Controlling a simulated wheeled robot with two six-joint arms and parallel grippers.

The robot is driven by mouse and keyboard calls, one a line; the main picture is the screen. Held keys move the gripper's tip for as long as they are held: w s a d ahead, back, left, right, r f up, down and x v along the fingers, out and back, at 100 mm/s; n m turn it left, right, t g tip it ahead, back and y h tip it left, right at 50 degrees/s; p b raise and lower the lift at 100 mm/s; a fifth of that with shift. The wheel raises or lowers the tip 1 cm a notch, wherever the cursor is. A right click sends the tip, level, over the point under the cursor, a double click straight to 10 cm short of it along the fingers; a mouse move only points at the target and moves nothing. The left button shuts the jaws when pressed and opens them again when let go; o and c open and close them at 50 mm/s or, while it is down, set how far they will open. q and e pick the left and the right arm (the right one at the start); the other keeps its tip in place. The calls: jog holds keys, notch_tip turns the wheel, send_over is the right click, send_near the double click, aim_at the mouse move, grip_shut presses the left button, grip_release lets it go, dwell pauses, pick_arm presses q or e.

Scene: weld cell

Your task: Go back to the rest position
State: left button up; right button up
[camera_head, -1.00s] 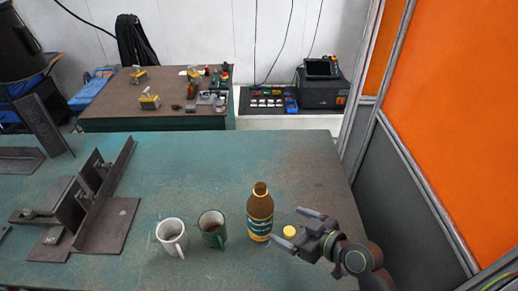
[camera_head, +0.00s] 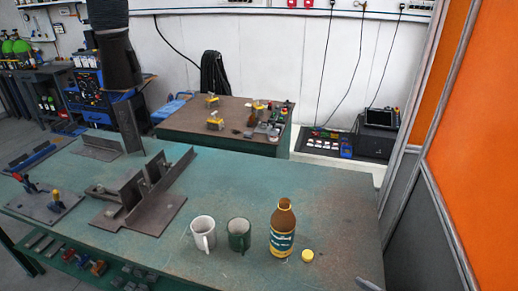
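A yellow cap (camera_head: 308,255) lies on the table just right of the bottle. A white mug (camera_head: 203,233) and a dark green mug (camera_head: 239,234) stand upright to the left of the bottle. Only a grey tip of my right gripper (camera_head: 369,284) shows at the bottom edge, apart from the cap and bottle; the rest is out of frame. My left gripper is not in view.
Steel angle fixtures (camera_head: 140,205) stand on the left half of the table. A plate with coloured-handled tools (camera_head: 42,203) is at far left. A brown-topped bench (camera_head: 225,122) is behind. An orange-panelled wall (camera_head: 480,150) closes the right side. The table's back right is clear.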

jog(key=s+d+f+m+g+h, duration=0.25)
jog(key=s+d+g+h, duration=0.2)
jog(key=s, duration=0.45)
jog(key=s+d+f+m+g+h, duration=0.1)
jog(key=s+d+m+g+h, duration=0.3)
jog(key=s, duration=0.4)
notch_tip(320, 180, down, 26)
jog(key=d, duration=0.2)
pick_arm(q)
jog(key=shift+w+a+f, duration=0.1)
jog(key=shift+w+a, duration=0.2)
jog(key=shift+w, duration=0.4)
pick_arm(e)
jog(key=s+a+f+g+y, duration=0.1)
jog(key=s+f, duration=1.4)
jog(key=shift+s, duration=0.25)
